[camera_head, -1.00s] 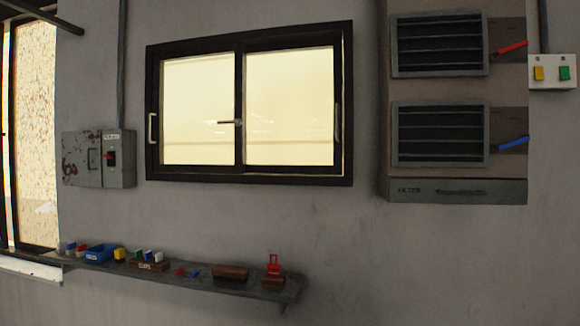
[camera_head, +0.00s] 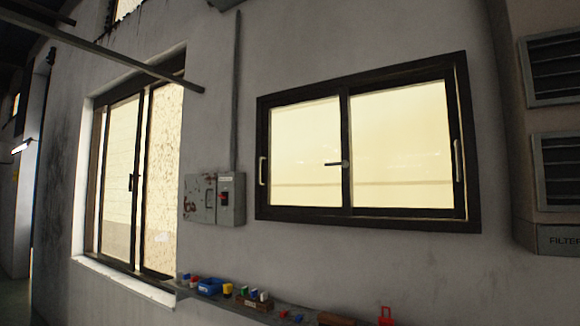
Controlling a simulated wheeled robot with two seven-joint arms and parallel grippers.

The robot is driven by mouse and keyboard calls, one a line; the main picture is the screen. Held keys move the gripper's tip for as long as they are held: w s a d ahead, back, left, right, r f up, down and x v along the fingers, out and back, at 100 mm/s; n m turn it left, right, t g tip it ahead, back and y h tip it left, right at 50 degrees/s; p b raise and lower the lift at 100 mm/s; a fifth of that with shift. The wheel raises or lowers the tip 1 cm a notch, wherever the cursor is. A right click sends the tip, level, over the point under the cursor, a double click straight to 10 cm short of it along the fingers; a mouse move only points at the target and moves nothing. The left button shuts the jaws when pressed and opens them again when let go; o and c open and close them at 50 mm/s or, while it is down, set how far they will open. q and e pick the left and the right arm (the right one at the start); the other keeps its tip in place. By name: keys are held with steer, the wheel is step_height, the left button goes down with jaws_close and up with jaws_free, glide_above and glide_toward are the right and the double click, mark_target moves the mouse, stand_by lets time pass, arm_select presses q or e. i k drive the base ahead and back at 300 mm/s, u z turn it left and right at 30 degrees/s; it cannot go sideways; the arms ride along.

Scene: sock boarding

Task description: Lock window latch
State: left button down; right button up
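A sliding window with a dark frame (camera_head: 368,219) is set in the grey wall, right of the middle of the head view. Its latch (camera_head: 338,163) sits on the centre stile, with a dark lever pointing left, nearly level. Pale pull handles stand on its left side (camera_head: 263,171) and right side (camera_head: 456,161). A second, taller window (camera_head: 133,184) with a dark handle on its middle stile is in the wall at the left. Neither of my grippers shows in the view.
A grey switch box (camera_head: 230,199) with a red switch hangs between the windows. Below is a narrow shelf (camera_head: 262,314) with a blue bin (camera_head: 209,287), small coloured blocks and a red item (camera_head: 386,316). Louvred vents (camera_head: 556,170) are at the right. A bar (camera_head: 110,58) juts out at upper left.

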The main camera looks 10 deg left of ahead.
mark_target(344, 164)
steer(key=k, duration=0.65)
steer(key=u, duration=0.05)
steer(key=i, duration=0.6)
steer(key=u, duration=0.6)
steer(key=i, duration=0.75)
steer(key=u, duration=0.4)
